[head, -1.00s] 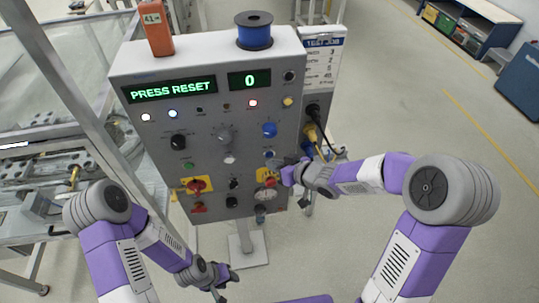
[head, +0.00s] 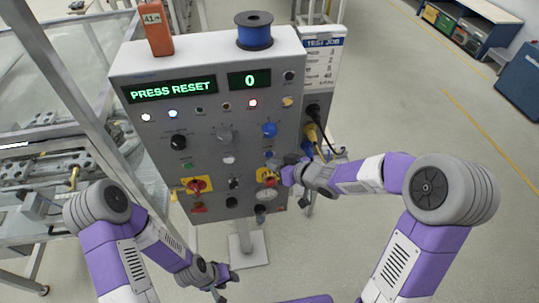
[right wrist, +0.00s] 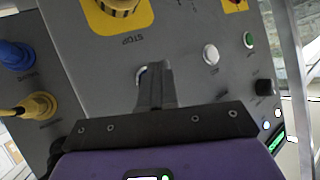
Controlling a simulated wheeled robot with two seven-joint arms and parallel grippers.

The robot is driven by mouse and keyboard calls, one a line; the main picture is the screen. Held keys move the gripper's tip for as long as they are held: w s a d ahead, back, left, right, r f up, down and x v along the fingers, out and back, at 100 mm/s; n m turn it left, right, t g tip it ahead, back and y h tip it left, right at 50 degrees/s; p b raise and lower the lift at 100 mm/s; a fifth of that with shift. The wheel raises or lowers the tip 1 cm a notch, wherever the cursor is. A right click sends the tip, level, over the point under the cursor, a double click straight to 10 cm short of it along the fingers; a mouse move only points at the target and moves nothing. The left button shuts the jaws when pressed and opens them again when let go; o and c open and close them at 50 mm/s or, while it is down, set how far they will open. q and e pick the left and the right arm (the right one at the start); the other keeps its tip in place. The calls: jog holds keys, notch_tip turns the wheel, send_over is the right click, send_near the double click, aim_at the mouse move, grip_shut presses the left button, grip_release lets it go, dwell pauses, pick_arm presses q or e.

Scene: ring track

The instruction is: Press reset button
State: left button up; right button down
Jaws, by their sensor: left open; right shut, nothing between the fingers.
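The grey control panel (head: 215,147) stands in front of me in the head view. Its green display (head: 170,90) reads PRESS RESET and a second display (head: 249,80) reads 0. My right gripper (head: 275,166) is shut and empty at the lower right of the panel face. In the right wrist view its fingers (right wrist: 154,78) cover most of a small button (right wrist: 141,75) with a pale bluish edge. I cannot tell whether the fingertips touch it, and its label is hidden. My left gripper (head: 226,279) is open and empty, low in front of the panel.
A yellow STOP control (right wrist: 118,10) sits near the right fingers. A white button (right wrist: 210,54) and a green button (right wrist: 248,39) lie beside them. A blue spool (head: 254,32) and an orange device (head: 157,34) stand on the panel top. Cables (head: 318,125) hang at its right side.

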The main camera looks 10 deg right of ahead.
jog(key=shift+w+p, duration=0.3)
jog(key=shift+w, duration=0.15)
jog(key=shift+w+p, duration=0.3)
jog(key=shift+w, duration=0.1)
dwell(0.7)
jog(key=shift+s, duration=0.15)
dwell(0.3)
jog(key=shift+s, duration=0.7)
jog(key=shift+s+d+b, duration=0.1)
jog(key=shift+s+b, duration=0.75)
jog(key=shift+s, duration=1.65)
